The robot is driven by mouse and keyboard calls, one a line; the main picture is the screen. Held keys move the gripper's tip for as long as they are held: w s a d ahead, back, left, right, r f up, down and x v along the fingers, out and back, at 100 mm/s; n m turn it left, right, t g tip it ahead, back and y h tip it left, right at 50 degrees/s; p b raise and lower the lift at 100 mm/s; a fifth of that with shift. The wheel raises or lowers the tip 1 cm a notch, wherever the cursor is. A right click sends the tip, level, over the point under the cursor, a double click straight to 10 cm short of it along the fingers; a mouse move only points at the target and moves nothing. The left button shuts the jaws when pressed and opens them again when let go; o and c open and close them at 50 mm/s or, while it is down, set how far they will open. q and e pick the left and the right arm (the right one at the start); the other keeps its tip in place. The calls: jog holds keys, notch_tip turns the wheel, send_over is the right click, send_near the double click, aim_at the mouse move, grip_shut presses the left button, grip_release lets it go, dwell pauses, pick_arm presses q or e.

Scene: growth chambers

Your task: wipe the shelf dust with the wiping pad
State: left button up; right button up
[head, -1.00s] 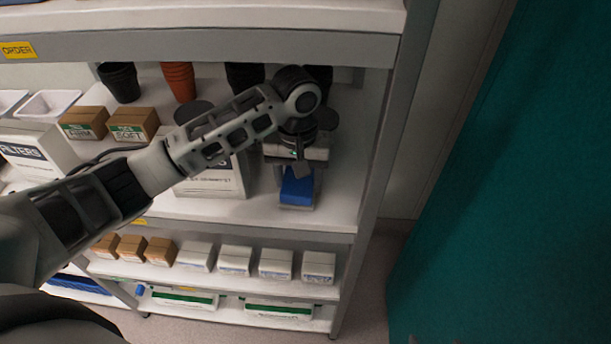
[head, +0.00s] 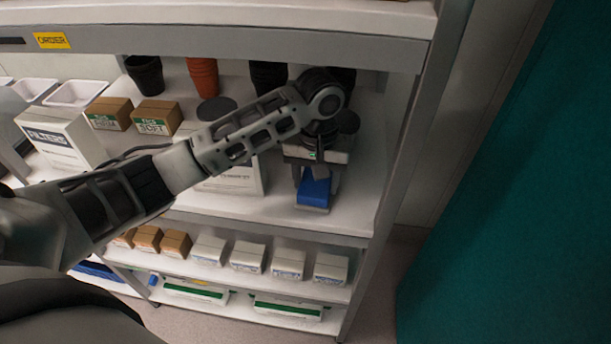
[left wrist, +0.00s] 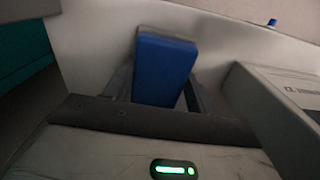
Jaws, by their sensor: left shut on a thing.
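The wiping pad (head: 313,189) is a blue block with a grey layer at its far end. My left gripper (head: 314,182) is shut on it, low over the right end of the white shelf (head: 262,210). The left wrist view shows the blue pad (left wrist: 163,70) between the two fingers (left wrist: 160,92), with the pale shelf surface beyond. I cannot tell whether the pad touches the shelf. I cannot make out dust on the shelf; the arm and gripper hide part of it. My right gripper is not in view.
A white box (head: 232,181) stands left of the gripper, close by. Dark and orange pots (head: 203,76), small brown boxes (head: 157,118) and a filters box (head: 60,138) stand further left and back. The rack's upright (head: 405,135) is at the right. A lower shelf holds several small white boxes (head: 248,258).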

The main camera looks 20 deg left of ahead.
pick_arm(q)
jog(key=shift+w+d, duration=0.3)
jog(key=shift+d, duration=0.75)
jog(key=shift+w+d, duration=0.25)
jog(key=shift+d, duration=0.75)
jog(key=shift+r, duration=0.1)
notch_tip(320, 180, up, 6)
jog(key=shift+r, duration=1.55)
jog(key=shift+w+r, duration=0.1)
